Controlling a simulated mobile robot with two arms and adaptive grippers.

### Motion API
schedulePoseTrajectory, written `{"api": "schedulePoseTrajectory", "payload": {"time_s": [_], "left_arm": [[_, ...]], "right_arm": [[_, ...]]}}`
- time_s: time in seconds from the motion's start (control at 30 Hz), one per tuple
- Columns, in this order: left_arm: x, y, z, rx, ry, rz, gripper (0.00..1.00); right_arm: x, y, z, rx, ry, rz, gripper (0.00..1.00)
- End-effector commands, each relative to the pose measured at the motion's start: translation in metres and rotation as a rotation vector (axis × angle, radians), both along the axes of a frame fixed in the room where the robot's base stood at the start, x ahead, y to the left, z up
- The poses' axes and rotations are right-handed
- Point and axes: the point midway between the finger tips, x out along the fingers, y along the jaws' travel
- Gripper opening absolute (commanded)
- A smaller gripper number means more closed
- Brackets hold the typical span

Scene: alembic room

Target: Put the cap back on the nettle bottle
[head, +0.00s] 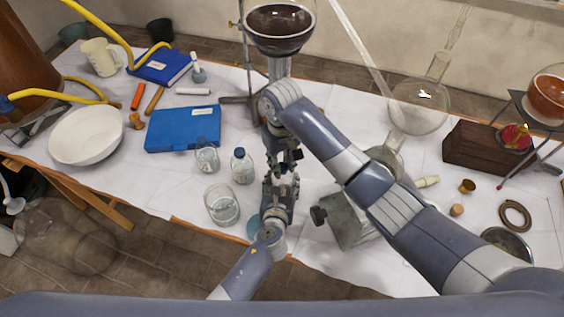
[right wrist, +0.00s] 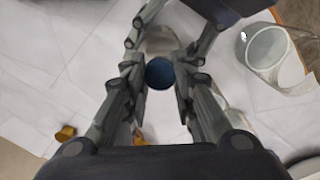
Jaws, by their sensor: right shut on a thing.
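A round dark blue cap (right wrist: 160,73) sits between the fingertips of my right gripper (right wrist: 160,85) in the right wrist view, with both fingers against its sides. A pale, blurred shape just beyond the cap may be part of a bottle; I cannot tell whether the two touch. In the head view my right gripper (head: 284,160) points down near the table's front, close above my left gripper (head: 281,184). The left fingers and anything in them are hidden in the overlap. A small clear bottle with a blue top (head: 242,168) stands just left of the grippers; its label is unreadable.
Two glass beakers, a near one (head: 222,207) and a farther one (head: 207,157), stand left of my grippers. A grey metal stand (head: 350,222) is close on the right. The table's front edge runs just below.

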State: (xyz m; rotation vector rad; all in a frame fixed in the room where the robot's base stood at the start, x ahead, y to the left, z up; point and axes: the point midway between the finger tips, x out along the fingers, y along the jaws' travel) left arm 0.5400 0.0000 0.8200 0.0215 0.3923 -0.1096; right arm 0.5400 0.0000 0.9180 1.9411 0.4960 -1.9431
Motion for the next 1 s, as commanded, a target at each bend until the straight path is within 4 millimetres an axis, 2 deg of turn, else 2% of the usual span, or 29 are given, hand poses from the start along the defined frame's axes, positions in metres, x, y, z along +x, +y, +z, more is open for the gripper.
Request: {"api": "schedulePoseTrajectory", "payload": {"time_s": [0.13, 0.17, 0.2, 0.27, 0.67, 0.83, 1.0], "left_arm": [[0.000, 0.000, 0.000, 0.001, 0.001, -0.001, 0.00], [0.000, 0.000, 0.000, 0.001, 0.001, -0.001, 0.00], [0.000, 0.000, 0.000, 0.001, 0.001, -0.001, 0.00], [0.000, 0.000, 0.000, 0.001, 0.001, -0.001, 0.00], [0.000, 0.000, 0.000, 0.000, 0.001, -0.001, 0.00], [0.000, 0.000, 0.000, 0.000, 0.001, -0.001, 0.00], [0.000, 0.000, 0.000, 0.000, 0.001, -0.001, 0.00]], "right_arm": [[0.000, 0.001, 0.001, 0.003, -0.001, -0.005, 0.00], [0.000, 0.001, 0.001, 0.003, -0.001, -0.004, 0.27], [0.000, 0.001, 0.001, 0.003, -0.001, -0.004, 0.36], [0.000, 0.001, 0.001, 0.003, -0.001, -0.003, 0.48], [0.001, 0.001, 0.004, 0.001, -0.002, -0.002, 0.48], [0.001, 0.001, 0.029, 0.004, -0.005, -0.001, 0.48], [0.001, 0.002, 0.070, 0.003, -0.006, -0.001, 0.48]]}}
